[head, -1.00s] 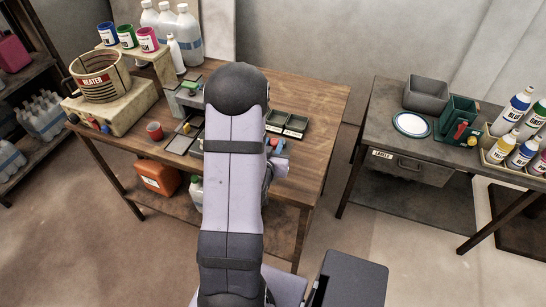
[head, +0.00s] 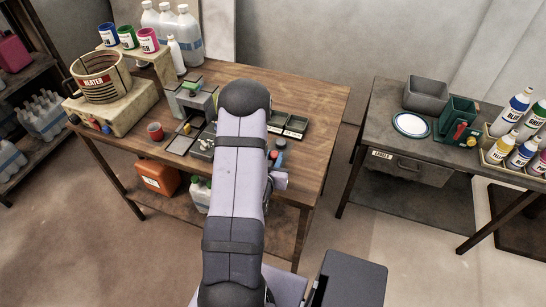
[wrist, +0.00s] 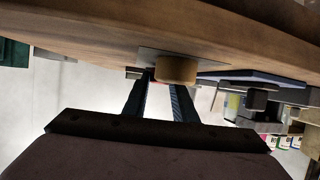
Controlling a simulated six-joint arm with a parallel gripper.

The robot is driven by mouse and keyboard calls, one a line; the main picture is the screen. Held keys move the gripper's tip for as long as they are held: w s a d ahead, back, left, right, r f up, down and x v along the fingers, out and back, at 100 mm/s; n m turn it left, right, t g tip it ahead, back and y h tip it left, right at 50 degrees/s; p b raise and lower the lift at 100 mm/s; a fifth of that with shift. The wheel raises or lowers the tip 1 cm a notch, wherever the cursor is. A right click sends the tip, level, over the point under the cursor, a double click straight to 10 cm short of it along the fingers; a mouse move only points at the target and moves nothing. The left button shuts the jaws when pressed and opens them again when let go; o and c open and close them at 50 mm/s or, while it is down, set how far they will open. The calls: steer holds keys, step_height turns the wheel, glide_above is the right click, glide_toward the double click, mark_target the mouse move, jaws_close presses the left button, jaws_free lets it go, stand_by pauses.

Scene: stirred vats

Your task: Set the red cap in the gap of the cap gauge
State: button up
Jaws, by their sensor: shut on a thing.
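In the head view my own arm covers my gripper, so its fingers do not show there. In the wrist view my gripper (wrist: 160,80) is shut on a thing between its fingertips. A tan round block (wrist: 177,70) overlaps one fingertip and hides most of the held thing. I cannot clearly make out the cap gauge or its gap.
A heater (head: 98,82) stands at the left. The table's back right is clear.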

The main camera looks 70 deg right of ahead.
steer(key=shift+f+b, duration=0.3)
steer(key=o, duration=1)
steer(key=shift+r+p, duration=0.15)
steer(key=shift+p, duration=0.2)
steer(key=shift+a+r+b, duration=0.15)
steer(key=shift+a+b, duration=0.25)
steer(key=shift+a, duration=0.25)
steer(key=v, duration=0.4)
steer(key=shift+w+r, duration=0.15)
steer(key=shift+r, duration=0.05)
steer(key=shift+a+r+p, duration=0.3)
steer(key=shift+a+p, duration=0.2)
steer(key=shift+p, duration=0.55)
steer(key=shift+a+p, duration=0.35)
steer(key=shift+p, duration=0.1)
